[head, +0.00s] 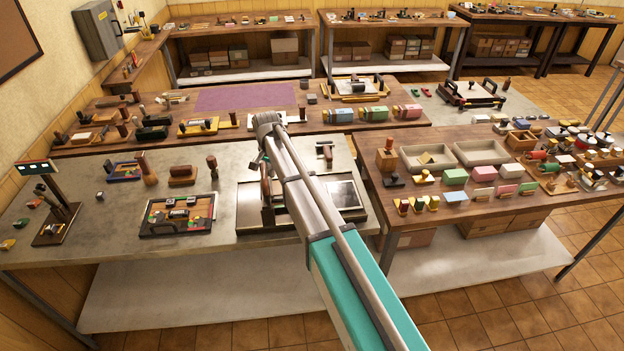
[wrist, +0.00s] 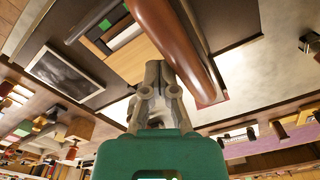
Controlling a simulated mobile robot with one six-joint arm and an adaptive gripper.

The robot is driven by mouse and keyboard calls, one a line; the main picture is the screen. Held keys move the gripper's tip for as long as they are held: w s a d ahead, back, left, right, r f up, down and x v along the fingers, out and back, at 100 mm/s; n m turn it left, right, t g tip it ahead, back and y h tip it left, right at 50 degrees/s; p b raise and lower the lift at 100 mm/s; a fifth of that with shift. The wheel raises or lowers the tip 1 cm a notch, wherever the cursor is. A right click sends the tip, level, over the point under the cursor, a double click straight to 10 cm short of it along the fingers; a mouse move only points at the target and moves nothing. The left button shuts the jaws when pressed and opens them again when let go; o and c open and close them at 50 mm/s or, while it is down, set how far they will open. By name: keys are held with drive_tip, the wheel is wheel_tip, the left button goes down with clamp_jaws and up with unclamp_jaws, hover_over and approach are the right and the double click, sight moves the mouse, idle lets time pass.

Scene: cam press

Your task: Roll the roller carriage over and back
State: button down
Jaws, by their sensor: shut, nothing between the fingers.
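The press (head: 342,194) is a flat dark-framed bed with pale metal plates on the grey-topped table. In the wrist view its bed shows blocks of wood, black and green (wrist: 118,42) and a grey panel (wrist: 65,75). The roller carriage, with a long reddish-brown bar (wrist: 180,45), stands across the bed; in the head view its brown part (head: 267,188) is partly hidden behind my arm. My gripper (wrist: 154,66) is shut and empty, its fingertips close beside the brown bar. I cannot tell whether they touch. In the head view my gripper is mostly hidden by the arm.
A tray of coloured blocks (head: 178,214) lies left of the press, with wooden-handled stamps (head: 183,175) behind it. A small stand (head: 58,215) is at the far left. The right table holds pale trays (head: 481,152) and coloured blocks. Bare tabletop shows left of the press.

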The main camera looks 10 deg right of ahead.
drive_tip(key=a, duration=0.6)
drive_tip(key=shift+a, duration=0.4)
idle(0.4)
drive_tip(key=shift+d, duration=0.25)
drive_tip(key=shift+d, duration=0.4)
wheel_tip(320, 180, up, 7)
drive_tip(key=p, duration=0.7)
idle(0.7)
idle(0.5)
